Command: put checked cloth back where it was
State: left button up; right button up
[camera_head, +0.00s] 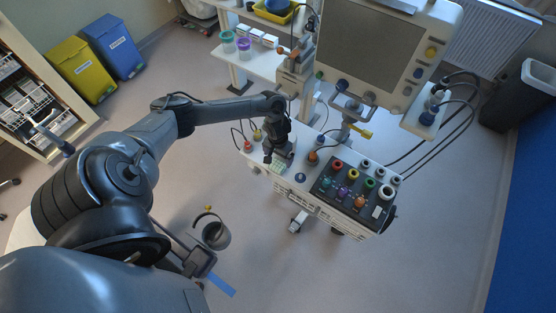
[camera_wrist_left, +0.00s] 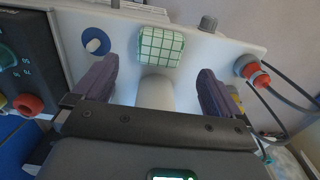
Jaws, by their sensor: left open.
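The checked cloth (camera_wrist_left: 160,46), a small folded pad with green lines on white, lies on the white top of the equipment cart (camera_wrist_left: 215,52). In the head view the cloth (camera_head: 279,166) shows as a small pale green patch beside my left gripper (camera_head: 270,153), which reaches down over the cart's left part. In the left wrist view my left gripper (camera_wrist_left: 156,84) is open, its two purple-grey fingers apart with no cloth between them. The cloth lies just beyond the fingertips, centred on the gap. My right gripper is in neither view.
A white rounded post (camera_wrist_left: 155,92) shows between the fingers. A blue knob (camera_wrist_left: 96,42) and a red-grey connector with cables (camera_wrist_left: 252,70) flank the cloth. A dark panel with coloured sockets (camera_head: 350,187) lies to the right.

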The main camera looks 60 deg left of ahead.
aim_at(278, 164)
pick_arm(q)
notch_tip(278, 164, up, 5)
jog(key=d+r+m+t+h, duration=0.1)
jog(key=d+m+t, duration=0.55)
jog(key=d, duration=1.95)
jog(key=s+a+r+m+g, duration=0.1)
jog(key=s+r+g, duration=0.2)
jog(key=s+r, duration=0.7)
jog(key=shift+s+y, duration=0.4)
jog(key=shift+s, duration=0.85)
notch_tip(278, 164, up, 7)
jog(key=p, duration=0.7)
jog(key=shift+r+p, duration=0.15)
jog(key=shift+p, duration=0.15)
